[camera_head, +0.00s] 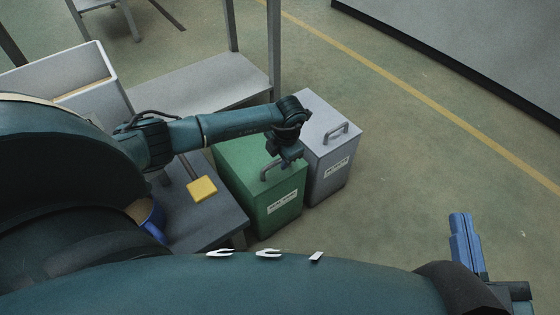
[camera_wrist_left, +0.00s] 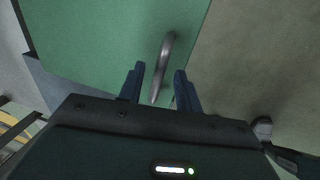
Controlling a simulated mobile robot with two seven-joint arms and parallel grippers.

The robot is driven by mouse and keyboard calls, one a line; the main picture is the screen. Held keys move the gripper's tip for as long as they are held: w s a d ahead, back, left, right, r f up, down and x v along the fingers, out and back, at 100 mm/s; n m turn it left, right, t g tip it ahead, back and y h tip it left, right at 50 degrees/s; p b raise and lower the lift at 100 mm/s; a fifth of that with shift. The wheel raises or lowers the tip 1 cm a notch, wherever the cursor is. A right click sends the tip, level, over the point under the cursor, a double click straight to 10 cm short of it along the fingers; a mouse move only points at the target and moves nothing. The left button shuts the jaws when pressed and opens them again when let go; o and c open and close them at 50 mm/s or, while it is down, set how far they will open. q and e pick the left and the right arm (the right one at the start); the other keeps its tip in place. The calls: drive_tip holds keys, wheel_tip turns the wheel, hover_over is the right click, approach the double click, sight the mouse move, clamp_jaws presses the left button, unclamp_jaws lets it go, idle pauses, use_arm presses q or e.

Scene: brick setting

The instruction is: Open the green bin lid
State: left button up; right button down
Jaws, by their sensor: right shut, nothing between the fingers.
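The green bin (camera_head: 278,208) stands on the floor with its flat green lid (camera_head: 236,160) down on top. A grey curved handle (camera_head: 266,171) sits on the lid near the labelled front. My left gripper (camera_head: 288,158) is right above the lid beside the handle. In the left wrist view my left gripper (camera_wrist_left: 159,70) is open, with the handle (camera_wrist_left: 166,55) running between its two fingers; I cannot tell whether they touch it. My right gripper (camera_head: 460,216) is shut and empty at the lower right, away from the bins.
A grey bin (camera_head: 330,168) with its own handle stands close on the right of the green one. A dark table (camera_head: 213,222) with a yellow block (camera_head: 202,189) is on the left. Shelf legs (camera_head: 274,50) rise behind. The floor to the right is clear.

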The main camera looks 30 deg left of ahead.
use_arm(q)
drive_tip(key=shift+c, duration=0.4)
clamp_jaws()
